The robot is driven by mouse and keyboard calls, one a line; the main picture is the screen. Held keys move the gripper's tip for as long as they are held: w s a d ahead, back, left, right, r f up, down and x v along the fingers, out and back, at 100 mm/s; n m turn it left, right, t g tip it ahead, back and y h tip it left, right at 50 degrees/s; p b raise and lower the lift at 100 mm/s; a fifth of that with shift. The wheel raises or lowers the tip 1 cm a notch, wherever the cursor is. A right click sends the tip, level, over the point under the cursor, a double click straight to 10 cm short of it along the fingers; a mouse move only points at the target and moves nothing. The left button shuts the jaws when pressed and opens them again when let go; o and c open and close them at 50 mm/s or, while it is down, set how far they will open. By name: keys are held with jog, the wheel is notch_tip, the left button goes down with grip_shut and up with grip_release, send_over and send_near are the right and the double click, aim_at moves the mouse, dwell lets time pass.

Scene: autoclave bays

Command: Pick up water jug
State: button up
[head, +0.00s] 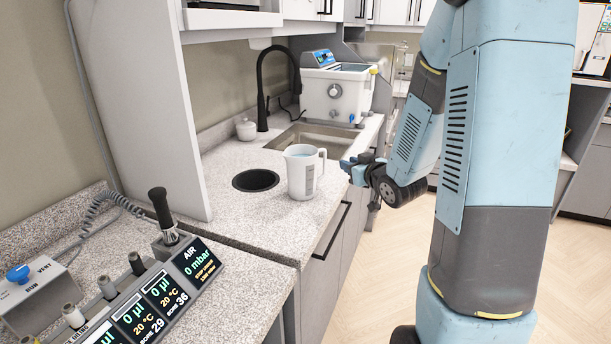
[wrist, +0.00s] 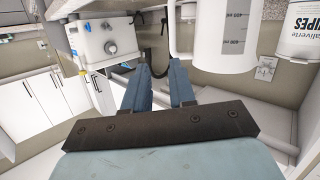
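The water jug (head: 302,172) is white with a printed scale and bluish water near its rim. It stands upright on the speckled counter, close to the front edge, with its handle on the right, toward my gripper. My gripper (head: 348,166) is just right of the handle, apart from it, above the counter's front edge. In the wrist view the jug (wrist: 222,38) is at the upper right, its handle just above the right fingertip. My gripper (wrist: 158,76) is open there, with an empty gap between its fingers. The jug's top is cut off in the wrist view.
A round black opening (head: 255,180) lies left of the jug. Behind are a sink (head: 312,137), a black faucet (head: 264,92) and a white bath unit (head: 334,95). A wipes canister (wrist: 301,34) shows in the wrist view. A control panel (head: 152,290) is at the lower left.

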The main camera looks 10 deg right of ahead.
aim_at(325, 159)
jog(key=w+a+f+y, duration=0.1)
jog(key=w, duration=0.1)
jog(key=w+a+f+t+y, duration=0.1)
jog(key=w, duration=0.1)
jog(key=w+a+f, duration=0.1)
jog(key=w, duration=0.2)
jog(key=shift+w+a+y, duration=0.1)
jog(key=shift+a+y, duration=0.25)
jog(key=shift+y, duration=0.05)
jog(key=x, duration=0.2)
jog(key=r+x, duration=0.1)
jog(key=x, duration=0.2)
jog(key=shift+w+d, duration=0.1)
jog(key=shift+w, duration=0.25)
grip_shut()
jog(key=shift+r, duration=0.1)
dwell(1.1)
